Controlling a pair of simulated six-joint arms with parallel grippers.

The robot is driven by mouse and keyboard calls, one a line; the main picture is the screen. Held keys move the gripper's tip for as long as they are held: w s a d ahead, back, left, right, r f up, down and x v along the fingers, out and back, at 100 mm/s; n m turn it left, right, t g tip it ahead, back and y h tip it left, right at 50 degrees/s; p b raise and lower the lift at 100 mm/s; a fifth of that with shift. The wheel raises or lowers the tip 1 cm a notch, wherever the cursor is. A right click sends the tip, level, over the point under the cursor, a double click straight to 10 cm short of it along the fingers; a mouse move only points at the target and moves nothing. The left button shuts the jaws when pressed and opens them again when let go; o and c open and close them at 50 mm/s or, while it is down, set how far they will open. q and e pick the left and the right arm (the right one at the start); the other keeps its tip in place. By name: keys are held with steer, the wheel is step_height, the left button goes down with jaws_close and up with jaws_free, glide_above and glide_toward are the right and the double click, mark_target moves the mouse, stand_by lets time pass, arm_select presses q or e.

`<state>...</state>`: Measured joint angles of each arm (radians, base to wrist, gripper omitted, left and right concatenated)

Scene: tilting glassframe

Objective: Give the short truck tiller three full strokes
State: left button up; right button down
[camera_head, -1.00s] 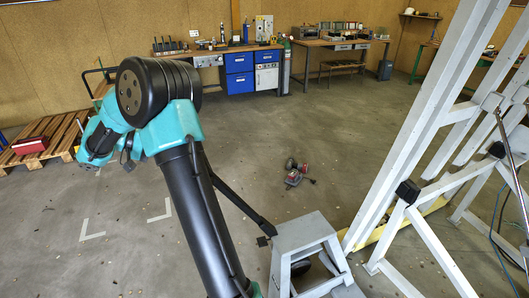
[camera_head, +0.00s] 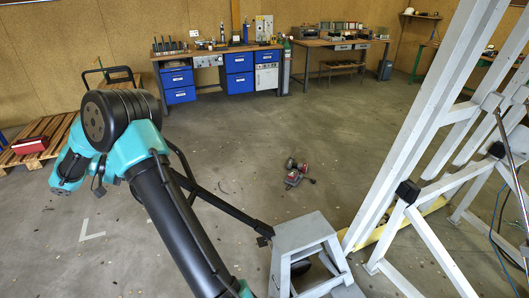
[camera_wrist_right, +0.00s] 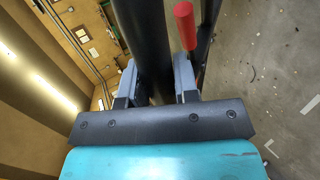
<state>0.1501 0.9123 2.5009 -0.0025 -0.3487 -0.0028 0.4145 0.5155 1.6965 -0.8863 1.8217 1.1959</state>
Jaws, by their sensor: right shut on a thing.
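A slim black bar, which looks like the tiller (camera_head: 232,214), slopes up to the left from a low end beside the grey step-like stand. Its upper part passes behind my arm in the head view. In the right wrist view my right gripper (camera_wrist_right: 155,78) has its grey fingers on either side of a thick dark pole (camera_wrist_right: 152,35) and is shut on it, seemingly the tiller. A red grip (camera_wrist_right: 184,25) shows just beyond the right finger. In the head view my right gripper's fingers cannot be made out. My left gripper is not in view.
The grey stand (camera_head: 303,232) is close to the tiller's low end. White slanted frame beams (camera_head: 425,120) fill the right side. A red and grey tool (camera_head: 295,173) lies on the floor. A wooden pallet (camera_head: 52,140) is at the left; workbenches (camera_head: 225,50) line the back wall. The middle floor is mostly clear.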

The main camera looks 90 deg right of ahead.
steer(key=w+a+f, duration=0.3)
steer(key=w+f, duration=0.5)
steer(key=shift+w+a, duration=0.15)
steer(key=shift+w, duration=0.1)
steer(key=w+a+f, duration=0.2)
steer(key=w+f, duration=0.5)
steer(key=f, duration=0.2)
steer(key=shift+w+a+f, duration=0.15)
steer(key=shift+a+f, duration=0.1)
steer(key=shift+a, duration=0.15)
steer(key=w+a+f, duration=0.2)
steer(key=w+f, duration=0.4)
steer(key=f, duration=0.4)
steer(key=shift+a+f, duration=0.15)
steer(key=shift+f, duration=0.05)
